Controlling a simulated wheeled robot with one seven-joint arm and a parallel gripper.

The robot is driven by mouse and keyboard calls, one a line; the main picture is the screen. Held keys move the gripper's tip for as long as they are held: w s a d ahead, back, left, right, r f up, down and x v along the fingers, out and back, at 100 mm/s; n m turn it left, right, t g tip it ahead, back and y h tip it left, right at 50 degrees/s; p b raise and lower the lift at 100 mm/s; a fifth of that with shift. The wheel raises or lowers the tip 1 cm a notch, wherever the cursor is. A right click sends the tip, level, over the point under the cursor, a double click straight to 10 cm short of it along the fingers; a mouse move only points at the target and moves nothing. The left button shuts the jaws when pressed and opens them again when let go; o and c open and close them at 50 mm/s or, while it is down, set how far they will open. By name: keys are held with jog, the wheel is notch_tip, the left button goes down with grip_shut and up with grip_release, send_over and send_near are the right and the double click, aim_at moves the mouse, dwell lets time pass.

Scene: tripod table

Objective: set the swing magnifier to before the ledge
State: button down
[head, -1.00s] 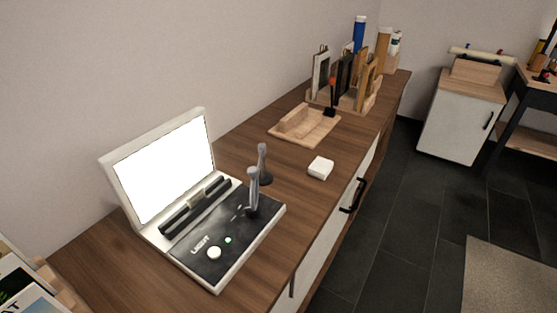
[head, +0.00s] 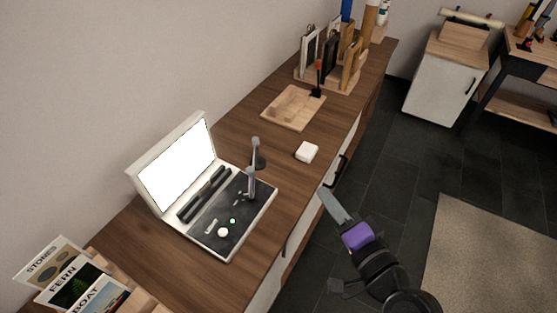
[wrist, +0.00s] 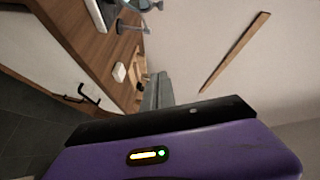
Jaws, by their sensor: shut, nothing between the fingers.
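The swing magnifier (head: 253,180) stands on the right part of the dark base panel (head: 212,235) of a white light box. It shows as a grey upright post with a second grey upright and a dark round part just behind it. A dark ledge-like bar (head: 203,194) runs along the foot of the lit screen, left of the magnifier and apart from it. In the wrist view a grey part of the magnifier (wrist: 133,26) shows at the top edge. My gripper (head: 327,196) is shut and empty, right of the light box, beyond the cabinet's front edge. Its fingers (wrist: 158,88) also show in the wrist view.
A small white block (head: 307,152) lies on the wooden top right of the magnifier. A wooden tray (head: 293,107) and a rack of upright items (head: 330,60) stand farther back. Cards (head: 70,280) stand at front left. A black handle (head: 341,171) juts from the cabinet front.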

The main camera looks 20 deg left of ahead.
jog(key=s+a+g+y, duration=0.2)
jog(key=a+g, duration=0.1)
jog(key=a, duration=0.1)
jog(key=p, duration=0.2)
send_near(250, 170)
jog(key=w+a+f, duration=0.1)
jog(key=w+a, duration=0.3)
jog(key=w, duration=0.1)
jog(key=shift+s+a+f, duration=0.15)
jog(key=shift+s, duration=0.05)
jog(key=shift+s+a+p, duration=0.4)
jog(key=shift+s+a, duration=0.05)
jog(key=shift+a, duration=0.25)
jog(key=s+a+p, duration=0.1)
jog(key=s+a, duration=0.1)
jog(key=a, duration=0.6)
